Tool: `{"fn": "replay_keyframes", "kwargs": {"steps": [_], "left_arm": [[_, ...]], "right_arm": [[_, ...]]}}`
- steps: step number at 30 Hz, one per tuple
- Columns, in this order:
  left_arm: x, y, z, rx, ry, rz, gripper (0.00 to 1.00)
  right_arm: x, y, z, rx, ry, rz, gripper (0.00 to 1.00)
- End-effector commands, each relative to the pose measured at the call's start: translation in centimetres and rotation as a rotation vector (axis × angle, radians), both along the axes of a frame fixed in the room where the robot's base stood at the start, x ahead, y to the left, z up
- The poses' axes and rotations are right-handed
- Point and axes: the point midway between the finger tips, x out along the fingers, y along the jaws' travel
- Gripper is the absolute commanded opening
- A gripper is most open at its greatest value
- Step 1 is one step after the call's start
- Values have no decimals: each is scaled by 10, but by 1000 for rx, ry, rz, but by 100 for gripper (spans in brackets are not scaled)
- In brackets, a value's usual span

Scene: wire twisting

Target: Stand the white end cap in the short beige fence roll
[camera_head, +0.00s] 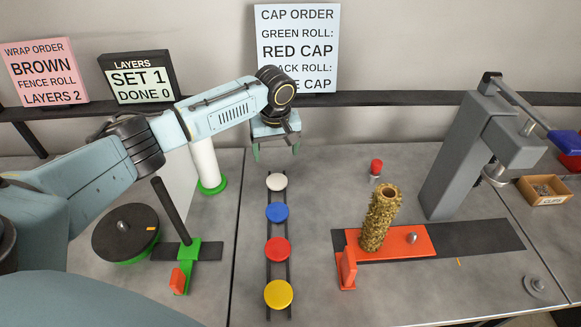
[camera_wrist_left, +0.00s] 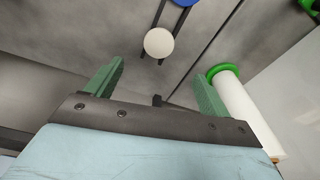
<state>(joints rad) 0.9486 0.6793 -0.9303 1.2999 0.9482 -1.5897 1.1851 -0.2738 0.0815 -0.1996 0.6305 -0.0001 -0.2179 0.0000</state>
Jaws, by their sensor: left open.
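The white end cap (camera_head: 277,181) lies at the far end of a dark two-rail rack, behind the blue, red and yellow caps. It also shows in the left wrist view (camera_wrist_left: 159,42), beyond the fingertips. My left gripper (camera_head: 275,154) is above and just behind the white cap, open and empty, with green fingers apart; they also show in the left wrist view (camera_wrist_left: 160,80). The short beige fence roll (camera_head: 380,218) stands upright, slightly tilted, on an orange plate at the right, with a hole in its top. My right gripper is not in view.
Blue (camera_head: 277,212), red (camera_head: 277,249) and yellow (camera_head: 278,294) caps line the rack (camera_head: 268,270). A white roll on a green base (camera_head: 205,165) stands left of it. A grey press (camera_head: 470,150) rises behind the orange plate (camera_head: 415,240). A small red-topped item (camera_head: 376,167) stands behind the roll.

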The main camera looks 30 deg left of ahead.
Motion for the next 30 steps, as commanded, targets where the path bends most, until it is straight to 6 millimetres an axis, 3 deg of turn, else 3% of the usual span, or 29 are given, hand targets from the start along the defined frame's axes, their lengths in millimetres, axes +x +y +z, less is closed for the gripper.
{"fn": "replay_keyframes", "kwargs": {"steps": [2, 4, 9, 13, 17, 24, 30], "left_arm": [[0, 2, -4, 1, 2, 7, 81], [1, 3, -13, 1, 3, 9, 81], [4, 6, -47, 1, 3, 9, 81], [6, 7, -68, 1, 2, 7, 81], [7, 8, -79, 0, 0, 7, 81], [12, 9, -101, 2, 1, 6, 81], [16, 11, -127, 2, 2, 6, 81]], "right_arm": [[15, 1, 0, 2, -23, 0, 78], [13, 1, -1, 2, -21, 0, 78], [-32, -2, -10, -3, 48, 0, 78], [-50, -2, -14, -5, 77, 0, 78], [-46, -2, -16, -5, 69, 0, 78], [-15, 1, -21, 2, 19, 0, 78], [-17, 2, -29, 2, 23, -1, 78]]}}
